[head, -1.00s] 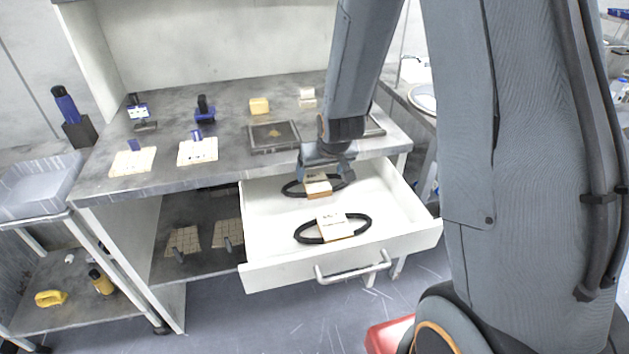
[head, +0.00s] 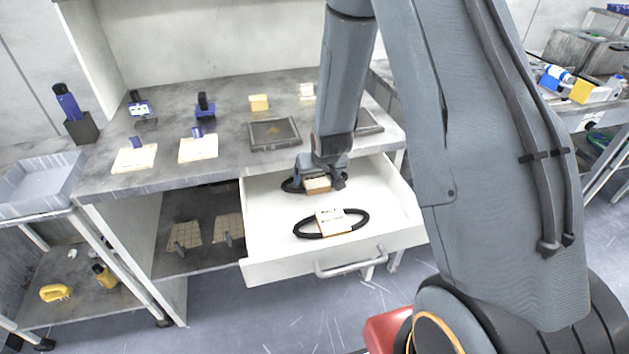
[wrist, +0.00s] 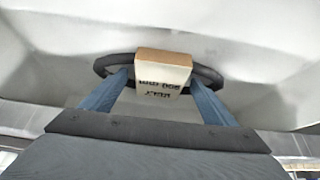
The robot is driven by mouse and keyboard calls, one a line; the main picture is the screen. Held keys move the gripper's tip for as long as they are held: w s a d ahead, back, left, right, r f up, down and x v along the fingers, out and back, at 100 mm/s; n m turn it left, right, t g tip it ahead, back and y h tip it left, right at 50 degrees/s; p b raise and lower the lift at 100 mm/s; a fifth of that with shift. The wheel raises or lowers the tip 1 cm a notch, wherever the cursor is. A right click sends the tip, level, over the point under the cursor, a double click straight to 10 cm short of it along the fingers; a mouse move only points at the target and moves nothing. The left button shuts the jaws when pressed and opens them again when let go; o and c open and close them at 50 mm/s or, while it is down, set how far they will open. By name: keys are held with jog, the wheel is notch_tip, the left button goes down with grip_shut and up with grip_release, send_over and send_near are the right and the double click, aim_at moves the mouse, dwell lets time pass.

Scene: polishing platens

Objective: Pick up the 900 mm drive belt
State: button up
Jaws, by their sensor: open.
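Two black belts lie in the open white drawer, each with a small tan block bearing a white label. The rear belt (head: 289,185) has its block (head: 317,185) under my gripper (head: 322,180). The front belt (head: 306,229) with its block (head: 331,222) lies nearer the drawer handle. In the wrist view my open gripper (wrist: 160,84) has its blue fingers on either side of the rear block (wrist: 163,70), with the rear belt (wrist: 208,74) around it. The label is upside down there and its number is hard to read. I cannot tell whether the fingers touch anything.
The drawer (head: 395,225) sticks out below the grey worktop (head: 235,165). On the worktop are a dark square tray (head: 275,146), a yellow block (head: 258,103) and labelled cards. A grey tray (head: 38,180) sits on a cart at left.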

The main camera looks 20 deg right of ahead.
jog(key=c, duration=1.2)
jog(key=shift+c, duration=0.2)
jog(key=shift+r, duration=0.15)
